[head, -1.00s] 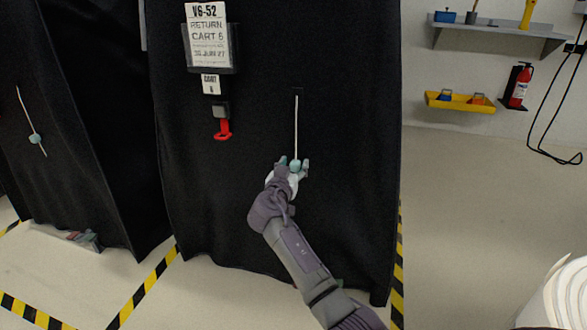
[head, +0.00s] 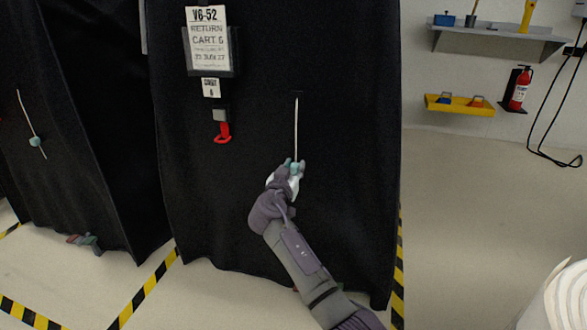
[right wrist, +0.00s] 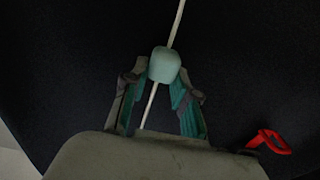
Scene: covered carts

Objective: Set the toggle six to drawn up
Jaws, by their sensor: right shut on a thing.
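The toggle six (right wrist: 164,65) is a pale teal bead on a whitish cord (head: 296,127). The cord hangs from a small slot in the black cover (head: 350,130) of the cart labelled "Return Cart 6". My right gripper (head: 294,166) is at the lower end of the visible cord in the head view. In the right wrist view, the right gripper (right wrist: 163,85) is shut on the bead between its fingertips, and the cord runs on both sides of it. The left gripper is not in view.
A sign (head: 208,42) and a red pull tab (head: 223,132) hang left of the cord. Another covered cart, with its own bead (head: 34,141), stands at left. A small blurred thing (head: 85,242) lies at its foot. A shelf (head: 495,40) and fire extinguisher (head: 519,90) are at right.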

